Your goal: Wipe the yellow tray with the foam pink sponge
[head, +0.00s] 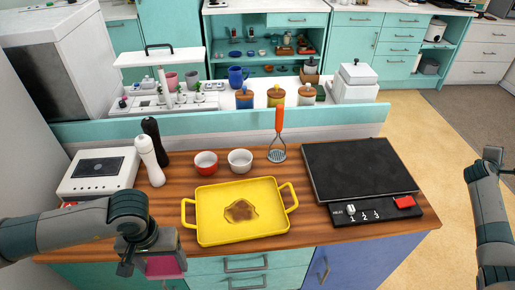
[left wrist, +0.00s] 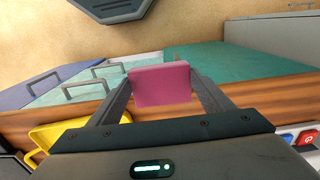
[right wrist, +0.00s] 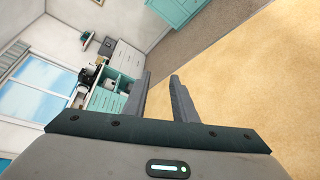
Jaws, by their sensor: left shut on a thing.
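The yellow tray (head: 225,236) lies on the wooden counter and has a brown stain (head: 240,211) in its middle. Part of the tray (left wrist: 50,128) shows at the left of the left wrist view. My left gripper (head: 158,264) is shut on the pink sponge (head: 164,267), to the left of the tray and by the counter's front edge. In the left wrist view the sponge (left wrist: 161,84) sits between both fingers, apart from the tray. My right gripper (right wrist: 162,95) is open and empty, with its fingers apart over the floor side at the right.
A masher (head: 278,135) is at the back. A black cooktop (head: 359,169) lies to the right. A white shaker (head: 150,160) and a black shaker (head: 152,135) stand at the left.

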